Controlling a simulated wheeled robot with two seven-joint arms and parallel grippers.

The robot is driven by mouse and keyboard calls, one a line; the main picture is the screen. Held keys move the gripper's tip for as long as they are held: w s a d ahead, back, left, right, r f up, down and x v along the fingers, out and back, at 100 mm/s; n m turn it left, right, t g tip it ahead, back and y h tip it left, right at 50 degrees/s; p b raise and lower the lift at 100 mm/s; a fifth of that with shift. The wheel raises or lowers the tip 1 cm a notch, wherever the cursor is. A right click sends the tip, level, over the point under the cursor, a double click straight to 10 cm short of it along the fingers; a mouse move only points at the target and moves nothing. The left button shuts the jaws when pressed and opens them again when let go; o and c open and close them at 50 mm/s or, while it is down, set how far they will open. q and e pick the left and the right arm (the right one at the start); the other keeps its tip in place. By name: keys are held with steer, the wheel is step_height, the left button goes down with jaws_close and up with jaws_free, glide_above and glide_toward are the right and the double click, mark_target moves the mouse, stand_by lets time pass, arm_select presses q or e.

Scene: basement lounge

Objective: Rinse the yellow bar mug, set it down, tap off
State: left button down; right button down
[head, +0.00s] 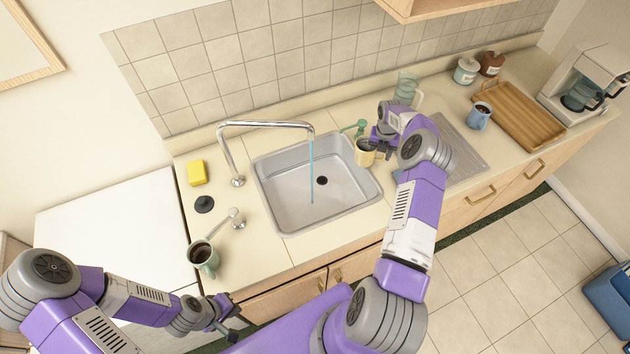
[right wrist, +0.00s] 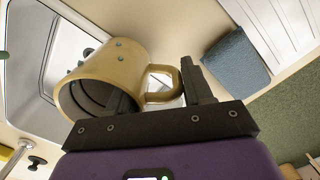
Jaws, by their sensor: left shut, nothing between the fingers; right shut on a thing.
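The yellow mug (head: 364,157) is at the sink's right rim in the head view, right of the water stream. My right gripper (head: 381,141) is shut on it; the right wrist view shows the mug (right wrist: 125,72) with its handle between the fingers (right wrist: 160,92) and small drops on its side. Whether it touches the rim I cannot tell. The tap (head: 268,124) runs, and a blue stream (head: 312,172) falls into the sink (head: 290,214). My left gripper (head: 226,318) is shut and empty by the counter's front edge.
A yellow sponge (head: 198,173) and a black stopper (head: 204,204) lie left of the sink. A ribbed drainboard (head: 463,150), blue mug (head: 479,117), glass pitcher (head: 407,88) and wooden tray (head: 536,130) are to the right.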

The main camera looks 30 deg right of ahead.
steer(key=shift+f, duration=0.25)
arm_select(q)
steer(key=shift+f, duration=0.4)
arm_select(e)
steer(key=shift+r, duration=0.35)
